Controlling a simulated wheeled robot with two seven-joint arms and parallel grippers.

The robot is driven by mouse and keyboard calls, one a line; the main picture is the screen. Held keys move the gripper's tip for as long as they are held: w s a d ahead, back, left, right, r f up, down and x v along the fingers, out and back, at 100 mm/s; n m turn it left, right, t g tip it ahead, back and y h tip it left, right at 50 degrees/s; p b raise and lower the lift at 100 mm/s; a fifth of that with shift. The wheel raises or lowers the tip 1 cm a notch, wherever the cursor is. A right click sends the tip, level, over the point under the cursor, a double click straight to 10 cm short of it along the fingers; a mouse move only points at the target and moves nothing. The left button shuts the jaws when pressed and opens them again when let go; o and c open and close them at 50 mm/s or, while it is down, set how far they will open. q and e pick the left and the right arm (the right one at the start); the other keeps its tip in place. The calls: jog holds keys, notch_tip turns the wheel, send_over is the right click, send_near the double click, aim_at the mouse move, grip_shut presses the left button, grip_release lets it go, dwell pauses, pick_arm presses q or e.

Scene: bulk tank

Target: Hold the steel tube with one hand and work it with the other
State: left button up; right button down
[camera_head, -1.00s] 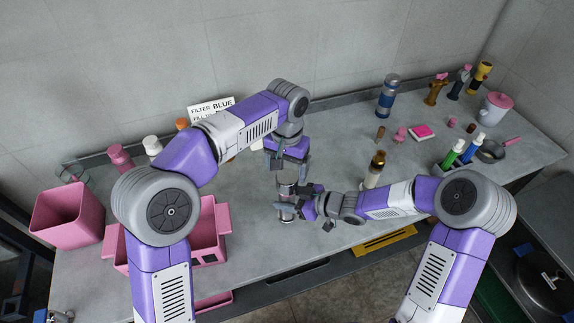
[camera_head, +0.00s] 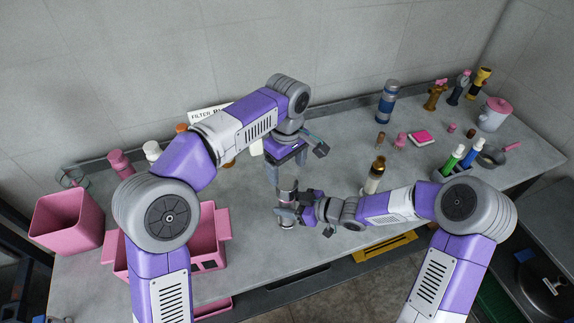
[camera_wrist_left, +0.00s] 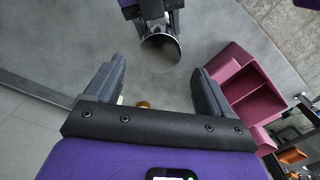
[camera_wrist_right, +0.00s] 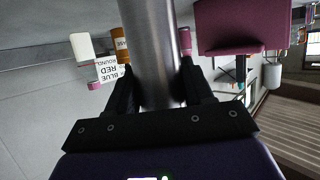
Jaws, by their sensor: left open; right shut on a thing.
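The steel tube (camera_head: 287,190) stands upright on the grey counter near the middle in the head view. It also shows in the right wrist view (camera_wrist_right: 152,50), where it rises between the fingers. My right gripper (camera_head: 297,207) is shut on the tube, coming in from the right. My left gripper (camera_head: 288,172) is open above the tube, pointing down. In the left wrist view, its fingers (camera_wrist_left: 155,95) are spread with nothing between them, and the round top of the tube (camera_wrist_left: 160,52) shows beyond them, apart from both.
A pink bin (camera_head: 67,222) and a pink compartment box (camera_head: 207,243) stand at the left. A bottle with a gold cap (camera_head: 375,175) stands right of the tube.

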aim_at(287, 182)
pick_arm(q)
jog(key=shift+f, duration=4.05)
jog(key=c, duration=1.1)
jog(key=shift+o, duration=0.2)
jog(key=shift+m, duration=1.8)
jog(key=o, duration=1.2)
